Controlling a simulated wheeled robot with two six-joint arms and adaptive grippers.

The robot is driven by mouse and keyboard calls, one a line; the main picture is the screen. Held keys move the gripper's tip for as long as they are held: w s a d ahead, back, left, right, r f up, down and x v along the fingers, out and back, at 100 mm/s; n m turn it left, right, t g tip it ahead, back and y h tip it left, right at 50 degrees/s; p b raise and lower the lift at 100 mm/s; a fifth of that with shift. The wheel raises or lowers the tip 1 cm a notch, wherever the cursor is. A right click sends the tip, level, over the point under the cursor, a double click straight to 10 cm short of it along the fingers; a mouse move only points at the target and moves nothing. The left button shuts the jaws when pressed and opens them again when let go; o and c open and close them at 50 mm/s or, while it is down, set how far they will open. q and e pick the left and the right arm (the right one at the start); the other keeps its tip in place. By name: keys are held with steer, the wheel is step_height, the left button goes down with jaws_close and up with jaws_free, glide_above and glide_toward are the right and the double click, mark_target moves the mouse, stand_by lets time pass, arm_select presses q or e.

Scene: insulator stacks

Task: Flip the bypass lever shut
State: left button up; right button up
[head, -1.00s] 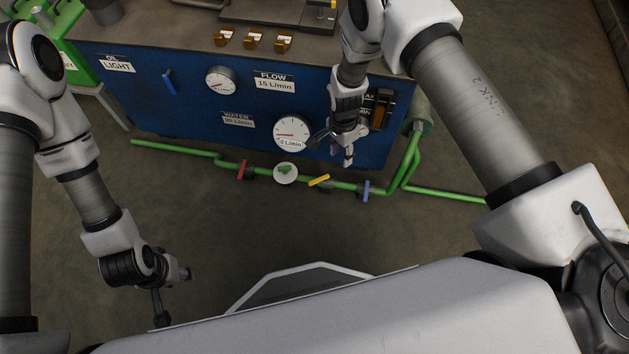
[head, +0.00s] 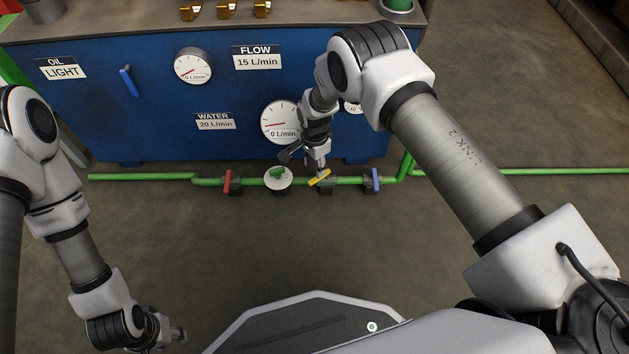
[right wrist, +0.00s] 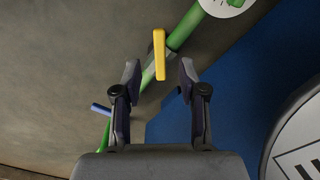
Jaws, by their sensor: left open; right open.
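Several valve levers sit on the green pipe (head: 205,182) in front of the blue panel; I read no bypass label on any. The yellow lever (head: 319,178) lies slanted across the pipe. My right gripper (head: 311,163) is just above it, pointing down. In the right wrist view, the yellow lever (right wrist: 159,53) shows just beyond and between the two open fingertips (right wrist: 158,80), with nothing held. My left gripper (head: 172,339) is low at left, open, partly cut off.
The blue panel (head: 120,110) behind the pipe carries a LIGHT label (head: 63,72), a FLOW label (head: 258,61), a WATER label (head: 215,123), several gauges and a blue lever (head: 129,82). The floor in front of the pipe (head: 200,240) is clear.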

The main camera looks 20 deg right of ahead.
mark_target(314, 178)
step_height(314, 178, down, 6)
steer(key=shift+r+b, duration=0.1)
steer(key=shift+b, duration=1.15)
steer(key=shift+r, duration=0.1)
jaws_close()
steer(key=shift+w+a+m, duration=0.1)
steer(key=shift+w+m, duration=0.15)
steer(key=shift+m, duration=0.45)
jaws_free()
